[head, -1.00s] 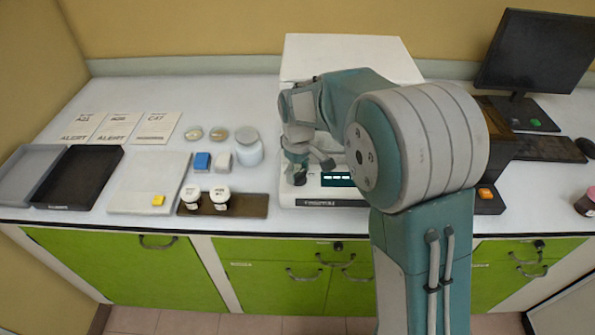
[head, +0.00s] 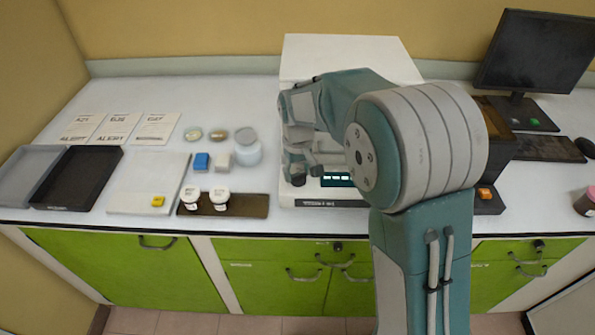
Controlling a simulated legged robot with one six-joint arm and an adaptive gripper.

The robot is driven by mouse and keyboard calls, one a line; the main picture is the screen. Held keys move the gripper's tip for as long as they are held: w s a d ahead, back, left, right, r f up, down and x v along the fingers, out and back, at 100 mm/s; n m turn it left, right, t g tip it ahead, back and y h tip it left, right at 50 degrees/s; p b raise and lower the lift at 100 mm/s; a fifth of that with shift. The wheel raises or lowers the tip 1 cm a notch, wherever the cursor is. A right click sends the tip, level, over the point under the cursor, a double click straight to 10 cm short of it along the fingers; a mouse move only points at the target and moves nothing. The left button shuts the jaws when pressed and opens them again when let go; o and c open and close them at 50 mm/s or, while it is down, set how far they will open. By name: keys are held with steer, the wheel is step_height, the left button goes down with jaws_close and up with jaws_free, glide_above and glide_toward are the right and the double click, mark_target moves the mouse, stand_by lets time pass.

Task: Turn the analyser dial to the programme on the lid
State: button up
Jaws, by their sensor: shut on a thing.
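The analyser (head: 345,55) is a white box at the back centre of the bench, with a lit green display (head: 337,179) on its front panel. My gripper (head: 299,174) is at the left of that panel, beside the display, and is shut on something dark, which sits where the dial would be. My gripper and arm hide most of the dial, so its pointer setting cannot be read. The lid's programme marking cannot be made out; my arm covers part of the lid area.
Two white-lidded jars (head: 220,199) stand on a brown strip (head: 250,205) left of the analyser. A white jar (head: 247,147), blue block (head: 202,161) and white block (head: 224,162) are close behind. Dark tray (head: 78,175), paper cards and a monitor (head: 540,55) are farther out.

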steer(key=shift+f, duration=0.15)
steer(key=o, duration=1.2)
steer(key=shift+c, duration=0.2)
step_height(320, 180, up, 12)
steer(key=shift+a, duration=0.1)
